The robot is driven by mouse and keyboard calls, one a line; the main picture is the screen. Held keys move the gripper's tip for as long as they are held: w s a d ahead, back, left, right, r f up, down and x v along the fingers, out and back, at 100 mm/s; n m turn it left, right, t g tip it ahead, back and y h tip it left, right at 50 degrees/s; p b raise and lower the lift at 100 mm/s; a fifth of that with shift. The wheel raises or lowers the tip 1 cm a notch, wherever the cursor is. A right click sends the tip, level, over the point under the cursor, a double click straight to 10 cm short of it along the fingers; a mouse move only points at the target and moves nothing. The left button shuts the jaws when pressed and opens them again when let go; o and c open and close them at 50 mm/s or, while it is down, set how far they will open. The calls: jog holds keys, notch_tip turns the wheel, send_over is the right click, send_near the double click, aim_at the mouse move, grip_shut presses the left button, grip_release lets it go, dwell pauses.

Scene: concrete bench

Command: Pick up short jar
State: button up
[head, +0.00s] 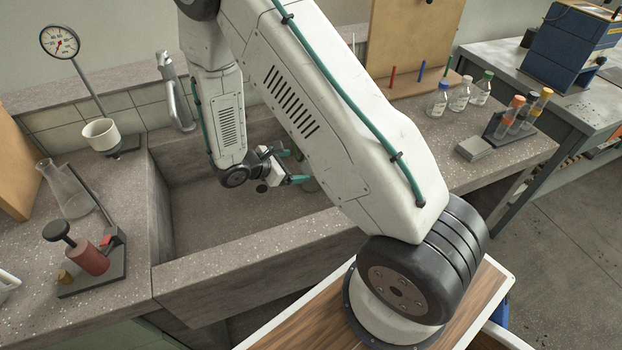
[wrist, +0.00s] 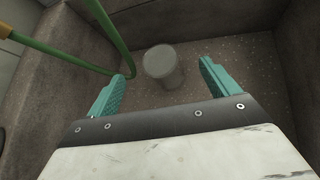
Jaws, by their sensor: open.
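A short jar (wrist: 161,64), greyish and round, stands on the floor of the concrete sink in the wrist view. It lies between and beyond the fingertips of my gripper (wrist: 168,78), whose teal fingers are spread apart and empty. In the head view my gripper (head: 294,167) reaches down into the sink. The jar is mostly hidden there behind my arm and gripper.
The sink's front wall (head: 250,250) and side walls enclose my gripper. A green hose (wrist: 112,35) runs beside the jar in the wrist view. A flask (head: 70,195) and a red-bodied press (head: 88,256) stand left. Bottles (head: 460,95) and a tube rack (head: 505,125) stand right.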

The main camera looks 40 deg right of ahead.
notch_tip(320, 180, down, 8)
jog(key=n, duration=0.2)
jog(key=n+t, duration=0.1)
jog(key=shift+s+r+h, duration=0.15)
jog(key=shift+r+h, duration=0.1)
jog(key=shift+h, duration=0.05)
jog(key=shift+d+f, duration=0.25)
jog(key=shift+d, duration=0.05)
jog(key=x, duration=0.7)
jog(key=shift+w, duration=0.25)
jog(key=c, duration=1.5)
jog(key=shift+r, duration=0.15)
